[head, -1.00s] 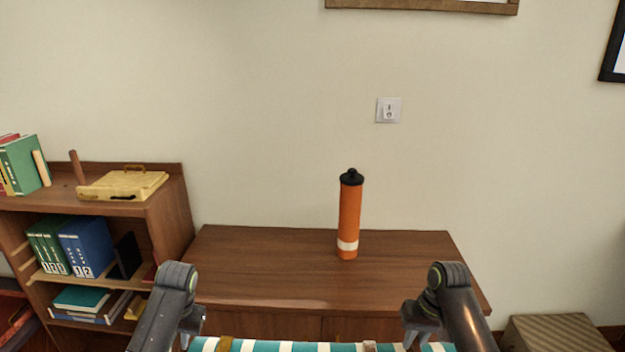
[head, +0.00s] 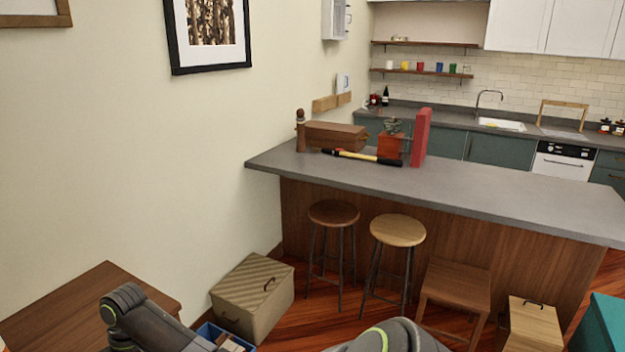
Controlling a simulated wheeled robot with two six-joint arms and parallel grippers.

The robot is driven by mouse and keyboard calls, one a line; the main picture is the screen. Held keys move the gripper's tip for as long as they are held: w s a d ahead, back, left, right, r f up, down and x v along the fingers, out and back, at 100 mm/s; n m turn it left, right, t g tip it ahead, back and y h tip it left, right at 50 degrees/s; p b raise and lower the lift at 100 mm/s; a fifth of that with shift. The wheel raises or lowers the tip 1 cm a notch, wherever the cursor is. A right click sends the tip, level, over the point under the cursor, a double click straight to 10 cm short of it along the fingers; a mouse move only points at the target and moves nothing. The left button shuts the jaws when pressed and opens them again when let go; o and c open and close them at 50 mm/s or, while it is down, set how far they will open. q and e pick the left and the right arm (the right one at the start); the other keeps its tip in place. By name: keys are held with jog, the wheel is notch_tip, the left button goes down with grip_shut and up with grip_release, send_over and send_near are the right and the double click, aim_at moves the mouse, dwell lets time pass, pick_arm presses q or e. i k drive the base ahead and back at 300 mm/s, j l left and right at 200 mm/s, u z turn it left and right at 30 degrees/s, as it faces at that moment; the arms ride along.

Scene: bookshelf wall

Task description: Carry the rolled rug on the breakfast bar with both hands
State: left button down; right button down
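The breakfast bar (head: 480,192) has a grey top and a wooden front. It runs from the wall at middle left to the right edge. The rolled rug is not in view now. My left arm reaches in at the bottom left. Part of what looks like my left gripper (head: 121,341) shows below its wrist at the bottom edge, but its fingers cannot be made out. Only a rounded part of my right arm shows at the bottom middle; my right gripper is out of view. Whether either gripper holds the rug cannot be seen.
The bar's right part is clear. Two stools (head: 398,230), a low wooden seat (head: 455,285) and a lidded box (head: 252,295) stand before it.

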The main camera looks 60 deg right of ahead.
aim_at(344, 168)
jog(key=z, duration=2.2)
jog(key=i+j+z, duration=0.15)
jog(key=i+z, duration=0.15)
jog(key=i+j, duration=0.25)
jog(key=i, duration=0.25)
jog(key=i+j, duration=0.25)
jog(key=i, duration=0.25)
jog(key=i+j, duration=0.25)
jog(key=i, duration=0.25)
jog(key=i+j, duration=0.25)
jog(key=i, duration=0.25)
